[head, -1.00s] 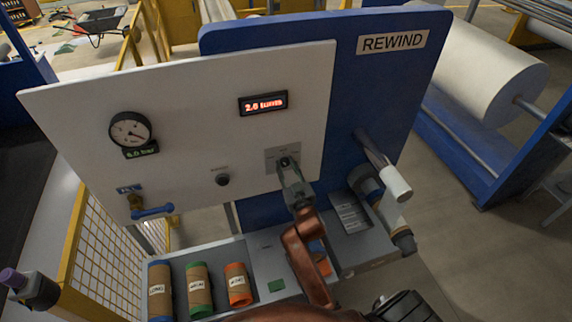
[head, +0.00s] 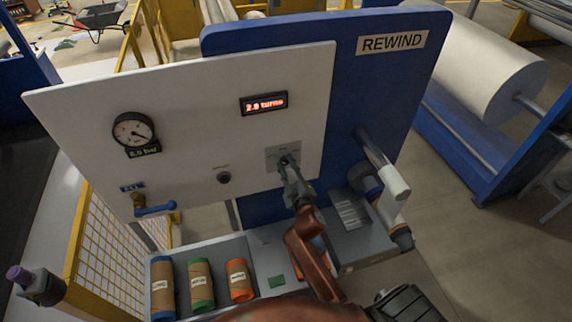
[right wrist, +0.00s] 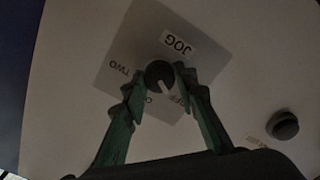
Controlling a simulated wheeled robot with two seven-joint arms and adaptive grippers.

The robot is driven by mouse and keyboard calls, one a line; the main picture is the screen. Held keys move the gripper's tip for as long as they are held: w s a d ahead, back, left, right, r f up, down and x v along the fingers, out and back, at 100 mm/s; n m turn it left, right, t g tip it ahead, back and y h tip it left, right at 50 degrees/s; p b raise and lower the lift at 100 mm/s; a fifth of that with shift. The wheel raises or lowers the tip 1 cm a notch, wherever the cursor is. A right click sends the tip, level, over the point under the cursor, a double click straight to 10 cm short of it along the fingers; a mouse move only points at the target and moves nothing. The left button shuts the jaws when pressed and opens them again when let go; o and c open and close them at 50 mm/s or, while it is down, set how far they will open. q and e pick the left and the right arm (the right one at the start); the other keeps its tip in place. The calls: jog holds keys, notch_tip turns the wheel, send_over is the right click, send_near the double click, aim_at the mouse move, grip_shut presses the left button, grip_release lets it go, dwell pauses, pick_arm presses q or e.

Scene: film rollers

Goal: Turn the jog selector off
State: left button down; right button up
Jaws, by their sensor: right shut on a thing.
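The jog selector is a dark round knob (right wrist: 157,70) on a grey square plate (right wrist: 125,52) marked JOG, in the right wrist view. Its white pointer line aims down and slightly right there, between a partly hidden label and the partly hidden OFF label (right wrist: 183,101). A TWO label (right wrist: 119,70) is at left. My right gripper (right wrist: 158,82) is shut on the knob, with one green finger on each side of it. In the head view my right gripper (head: 290,174) reaches up to the selector plate (head: 273,153) and hides most of the knob.
The white panel (head: 80,110) also bears a gauge (head: 133,130), a red display (head: 264,103), a black button (head: 223,178) and a blue-handled valve (head: 155,209). Cardboard cores (head: 200,284) lie in a tray below. A white-ended bar (head: 395,182) sticks out right of my arm.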

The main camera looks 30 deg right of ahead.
dwell(0.4)
jog(key=o, duration=1.2)
jog(key=shift+c, duration=0.2)
jog(key=shift+s, duration=0.15)
jog(key=v, duration=1.1)
jog(key=shift+s, duration=0.3)
